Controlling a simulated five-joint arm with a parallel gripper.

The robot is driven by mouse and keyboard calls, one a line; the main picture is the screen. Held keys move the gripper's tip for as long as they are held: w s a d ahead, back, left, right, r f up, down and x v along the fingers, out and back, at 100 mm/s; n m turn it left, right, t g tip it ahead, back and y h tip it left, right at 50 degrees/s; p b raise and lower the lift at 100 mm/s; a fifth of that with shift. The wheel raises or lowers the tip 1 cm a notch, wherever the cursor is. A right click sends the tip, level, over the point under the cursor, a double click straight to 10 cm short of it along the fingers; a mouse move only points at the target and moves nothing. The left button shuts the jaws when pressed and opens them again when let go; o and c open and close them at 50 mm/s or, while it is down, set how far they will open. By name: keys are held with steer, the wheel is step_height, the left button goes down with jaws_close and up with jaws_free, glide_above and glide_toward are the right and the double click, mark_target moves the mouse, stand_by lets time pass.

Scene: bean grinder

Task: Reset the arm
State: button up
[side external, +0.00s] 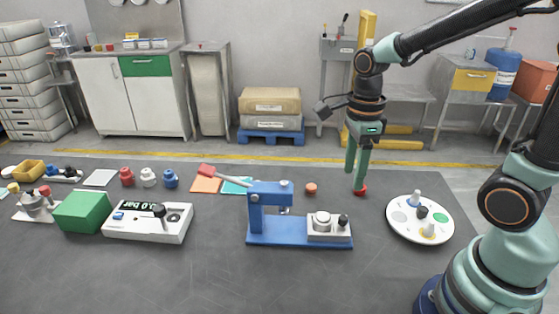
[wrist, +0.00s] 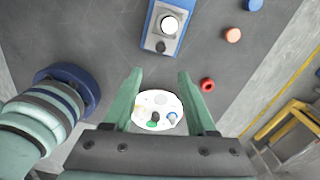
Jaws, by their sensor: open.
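My gripper (side external: 355,182) hangs above the dark table right of the blue grinder-like device, fingers pointing down. In the wrist view my gripper (wrist: 161,74) has its two green fingers spread, with nothing held between them. The blue device (side external: 268,208) stands at mid-table, with a white block and a round metal part on its base; part of it shows at the top of the wrist view (wrist: 153,42). A small red ring (wrist: 207,85) lies to the right of the fingers in the wrist view; it shows by the fingertips in the side view (side external: 361,190).
A white round tray (side external: 405,232) with small coloured pieces lies right of the gripper. A white gauge box (side external: 140,228) and green block (side external: 82,212) stand at left. The front middle of the table is clear.

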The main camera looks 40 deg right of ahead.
step_height(320, 180, up, 9)
steer(key=s+a+n+t, duration=0.1)
steer(key=n+t, duration=0.4)
steer(key=n, duration=1.9)
steer(key=shift+a+n+t, duration=0.25)
steer(key=shift+n+t, duration=0.05)
steer(key=shift+n, duration=0.1)
